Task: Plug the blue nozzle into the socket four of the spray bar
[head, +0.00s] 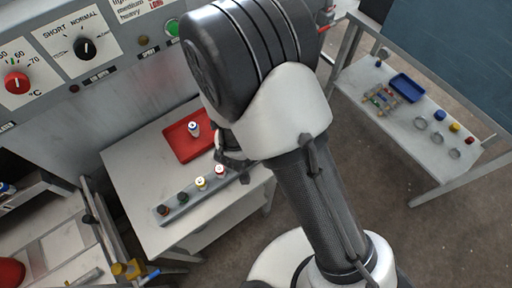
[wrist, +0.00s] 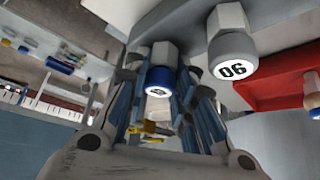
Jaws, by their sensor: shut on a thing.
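In the wrist view, a blue nozzle (wrist: 159,82) with a grey hex body and a white label sits between the fingers of my gripper (wrist: 165,110), which is shut on it. The held nozzle cannot be made out there. My arm hides the bar's right part, and the socket numbers cannot be read.
A grey nozzle marked 06 (wrist: 232,54) is close to the right of the held one. The red tray (head: 178,144) holds another nozzle with a blue ring (head: 194,129). A side table (head: 400,125) at right carries a blue tray and small parts.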

